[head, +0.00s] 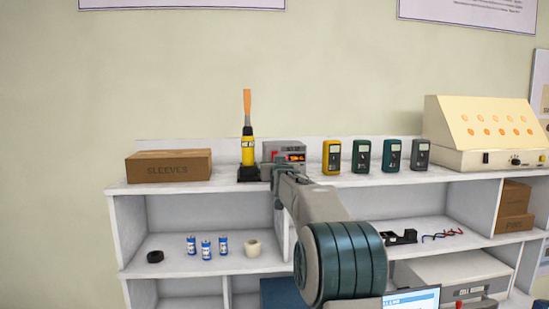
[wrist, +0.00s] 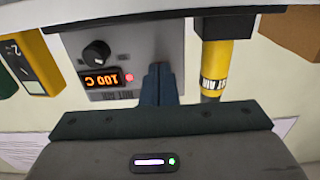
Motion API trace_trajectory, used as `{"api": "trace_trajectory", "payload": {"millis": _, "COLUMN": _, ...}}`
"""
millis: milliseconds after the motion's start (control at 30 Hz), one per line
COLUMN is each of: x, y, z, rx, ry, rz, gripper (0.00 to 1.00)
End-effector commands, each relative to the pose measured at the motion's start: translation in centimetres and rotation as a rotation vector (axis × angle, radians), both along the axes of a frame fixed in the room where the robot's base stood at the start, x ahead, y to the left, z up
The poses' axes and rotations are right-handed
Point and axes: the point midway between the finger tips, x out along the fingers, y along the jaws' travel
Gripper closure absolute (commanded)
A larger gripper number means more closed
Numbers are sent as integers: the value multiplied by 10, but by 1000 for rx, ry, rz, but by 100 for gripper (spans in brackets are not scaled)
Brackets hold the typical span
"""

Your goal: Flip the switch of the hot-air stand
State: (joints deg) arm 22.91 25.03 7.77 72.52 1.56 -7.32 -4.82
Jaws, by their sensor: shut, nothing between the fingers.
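The hot-air stand is a grey box (head: 284,146) on the shelf top, right of a yellow tool with an orange tip (head: 248,150) upright in a black holder. In the upside-down wrist view the box front (wrist: 135,45) shows a black knob (wrist: 97,53), a lit display (wrist: 101,80) reading 100 C and a glowing red light (wrist: 129,77). My gripper (wrist: 160,72) is shut and empty, its fingertips at the box front beside the red light. I cannot tell if they touch it. No switch is clearly visible; the fingers hide part of the front. My gripper (head: 278,166) also shows in the head view.
A brown SLEEVES box (head: 168,166) stands left. Several meters (head: 362,156) and a cream sloped console (head: 485,130) stand right. Blue cans (head: 206,249), a tape roll (head: 253,248) and a black ring (head: 155,257) lie on the shelf below.

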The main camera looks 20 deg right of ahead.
Motion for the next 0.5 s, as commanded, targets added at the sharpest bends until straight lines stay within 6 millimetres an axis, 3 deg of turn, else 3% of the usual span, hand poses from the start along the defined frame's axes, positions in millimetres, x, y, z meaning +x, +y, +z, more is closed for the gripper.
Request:
{"api": "trace_trajectory", "payload": {"millis": 200, "x": -2, "y": 0, "z": -1, "rx": -1, "ry": -2, "rz": 0, "gripper": 100}}
{"api": "trace_trajectory", "payload": {"millis": 500, "x": -29, "y": 8, "z": -4, "rx": -2, "ry": -3, "rz": -1, "gripper": 100}}
